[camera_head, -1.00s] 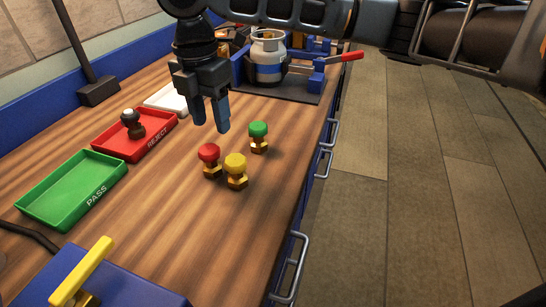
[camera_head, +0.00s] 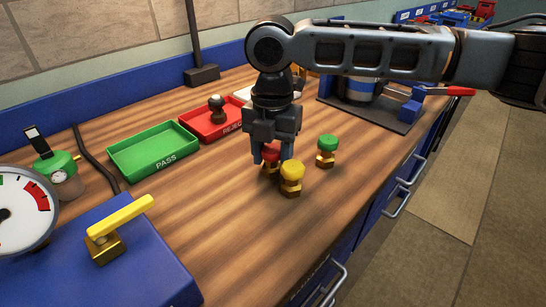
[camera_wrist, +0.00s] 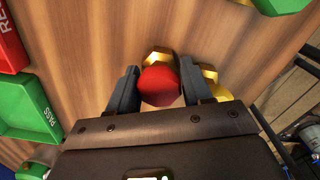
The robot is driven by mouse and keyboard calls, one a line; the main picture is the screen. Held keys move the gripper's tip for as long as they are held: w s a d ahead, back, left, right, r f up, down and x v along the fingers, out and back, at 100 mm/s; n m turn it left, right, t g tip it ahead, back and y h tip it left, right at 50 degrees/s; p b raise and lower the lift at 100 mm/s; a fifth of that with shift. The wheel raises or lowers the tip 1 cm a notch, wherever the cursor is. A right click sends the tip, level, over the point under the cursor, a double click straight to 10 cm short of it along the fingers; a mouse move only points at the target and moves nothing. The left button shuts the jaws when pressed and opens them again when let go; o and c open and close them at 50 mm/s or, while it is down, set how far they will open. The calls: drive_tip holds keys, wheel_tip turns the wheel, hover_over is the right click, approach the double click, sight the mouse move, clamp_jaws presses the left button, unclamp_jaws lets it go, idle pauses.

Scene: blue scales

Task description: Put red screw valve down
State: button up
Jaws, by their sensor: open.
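The red screw valve (camera_head: 270,155) stands upright on the wooden bench, partly hidden by my gripper in the head view. In the wrist view its red knob (camera_wrist: 159,86) lies between my two fingers, with its brass base (camera_wrist: 159,57) just beyond. My gripper (camera_head: 273,160) points down over it with the fingers open on either side of the knob. The left finger shows a small gap. I cannot tell whether the right finger touches the knob.
A yellow screw valve (camera_head: 291,177) stands close beside the red one, and a green one (camera_head: 326,150) farther right. A green PASS tray (camera_head: 118,163) and a red REJECT tray (camera_head: 193,118) holding a dark knob lie left. A blue box (camera_head: 130,274) fills the front left.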

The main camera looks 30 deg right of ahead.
drive_tip(key=shift+f, duration=0.55)
drive_tip(key=c, duration=0.9)
